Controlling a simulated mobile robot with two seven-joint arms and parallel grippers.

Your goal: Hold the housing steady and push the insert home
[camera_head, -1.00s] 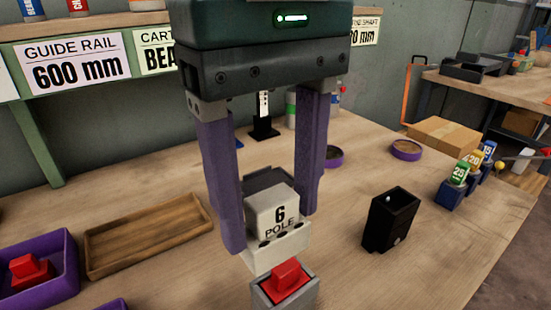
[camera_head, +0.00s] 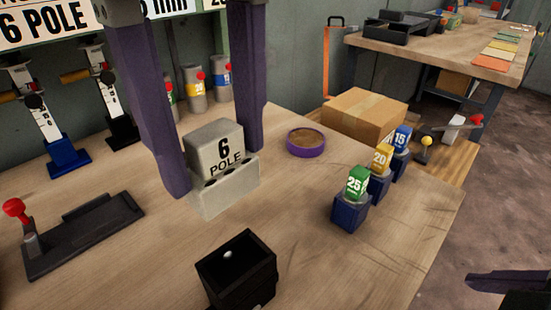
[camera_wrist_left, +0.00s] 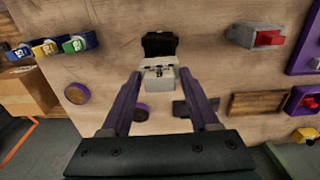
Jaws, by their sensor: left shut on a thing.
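My left gripper (camera_head: 213,170) is shut on a pale grey block marked "6 POLE" (camera_head: 224,158), with one purple finger on each side. The block is upright and appears held above the table. It also shows between the fingertips in the left wrist view (camera_wrist_left: 160,76). An open-topped black box (camera_head: 238,272), likely the housing, stands on the table in front of the block and apart from it. The wrist view shows this box (camera_wrist_left: 159,45) just beyond the block. A dark finger-like part, likely my right gripper (camera_head: 508,283), shows at the lower right edge; its jaw state is unclear.
Blue holders with numbered tops (camera_head: 350,212) stand right of the block. A round purple dish (camera_head: 306,143) and a cardboard box (camera_head: 364,116) are behind. A dark toggle fixture (camera_head: 85,235) lies left. Bare table surrounds the black box.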

